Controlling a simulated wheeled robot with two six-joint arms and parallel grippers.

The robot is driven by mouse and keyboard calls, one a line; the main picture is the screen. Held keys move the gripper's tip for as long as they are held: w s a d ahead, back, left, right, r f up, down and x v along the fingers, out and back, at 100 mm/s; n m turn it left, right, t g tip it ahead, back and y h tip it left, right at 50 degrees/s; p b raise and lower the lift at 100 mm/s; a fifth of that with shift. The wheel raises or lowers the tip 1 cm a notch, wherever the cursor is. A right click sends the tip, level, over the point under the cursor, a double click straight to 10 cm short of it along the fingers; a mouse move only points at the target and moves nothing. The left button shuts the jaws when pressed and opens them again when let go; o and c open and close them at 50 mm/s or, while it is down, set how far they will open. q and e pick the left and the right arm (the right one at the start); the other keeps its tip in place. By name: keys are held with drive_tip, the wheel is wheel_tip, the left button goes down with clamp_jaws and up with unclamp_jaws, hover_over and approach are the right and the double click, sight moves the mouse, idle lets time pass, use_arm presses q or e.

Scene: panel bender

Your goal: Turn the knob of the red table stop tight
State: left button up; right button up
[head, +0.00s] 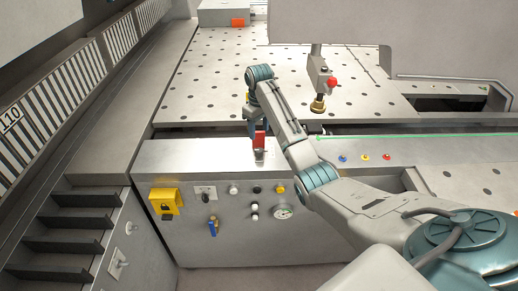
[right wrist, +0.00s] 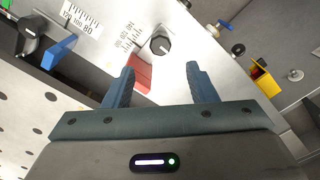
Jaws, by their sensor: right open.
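The red table stop (head: 260,139) is on the front edge of the bender's table in the head view, partly covered by my right gripper (head: 256,125). In the right wrist view the red stop (right wrist: 138,72) lies beside the left finger. Its round black knob (right wrist: 160,42) with a white pointer mark is just beyond the gap between the fingertips, apart from them. My right gripper (right wrist: 160,70) is open and empty there. My left gripper is in neither view.
A blue stop (right wrist: 60,52) with another black knob (right wrist: 31,33) is near a printed scale. The front panel carries a yellow lock switch (head: 166,201), several buttons and a gauge (head: 283,212). A pendant with a red button (head: 332,82) hangs to the right.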

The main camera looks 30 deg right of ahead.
sight(259, 150)
wheel_tip(259, 150, down, 8)
drive_tip(key=p, duration=0.3)
drive_tip(key=shift+f, duration=0.7)
drive_tip(key=shift+c, duration=0.2)
drive_tip(key=c, duration=0.9)
